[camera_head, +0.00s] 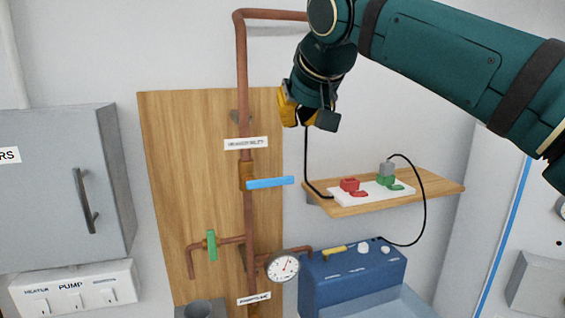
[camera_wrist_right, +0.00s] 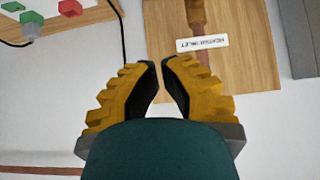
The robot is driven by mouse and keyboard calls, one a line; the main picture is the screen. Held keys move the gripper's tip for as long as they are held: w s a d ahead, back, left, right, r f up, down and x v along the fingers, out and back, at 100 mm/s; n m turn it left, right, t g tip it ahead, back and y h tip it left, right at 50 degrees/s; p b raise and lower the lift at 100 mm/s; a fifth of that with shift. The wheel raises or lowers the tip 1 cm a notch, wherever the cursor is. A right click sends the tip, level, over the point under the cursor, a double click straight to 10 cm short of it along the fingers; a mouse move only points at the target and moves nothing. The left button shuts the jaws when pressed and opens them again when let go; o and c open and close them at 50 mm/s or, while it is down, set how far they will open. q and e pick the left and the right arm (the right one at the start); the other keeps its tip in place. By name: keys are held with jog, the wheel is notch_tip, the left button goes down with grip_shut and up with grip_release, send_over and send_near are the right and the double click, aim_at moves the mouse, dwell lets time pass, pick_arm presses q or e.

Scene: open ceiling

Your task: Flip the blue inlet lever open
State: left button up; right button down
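The blue lever (camera_head: 268,183) lies nearly level, pointing right across the upright copper pipe from its brass valve body (camera_head: 246,177). My right gripper (camera_head: 305,118) is above the lever and slightly to its right, apart from it. In the right wrist view its yellow fingers with black pads (camera_wrist_right: 160,65) have a narrow gap between them, with nothing held. The label by the pipe (camera_wrist_right: 202,43) shows ahead of the fingertips there. The lever is not seen in the wrist view. My left gripper is not in view.
The copper pipe (camera_head: 242,75) runs up the wooden backboard (camera_head: 185,160). Below are a green valve handle (camera_head: 212,245) and a gauge (camera_head: 284,267). A wooden shelf (camera_head: 440,186) with red and green parts and a looping black cable is right of the lever. A grey cabinet (camera_head: 55,190) stands left.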

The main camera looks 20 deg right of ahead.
jog(key=b, duration=0.1)
send_over(285, 177)
jog(key=f, duration=0.7)
jog(key=shift+w+f, duration=0.25)
notch_tip(285, 177, down, 2)
jog(key=shift+f+b, duration=0.2)
jog(key=shift+b, duration=0.25)
jog(key=shift+s+f, duration=0.15)
jog(key=shift+f, duration=0.5)
jog(key=shift+f, duration=0.1)
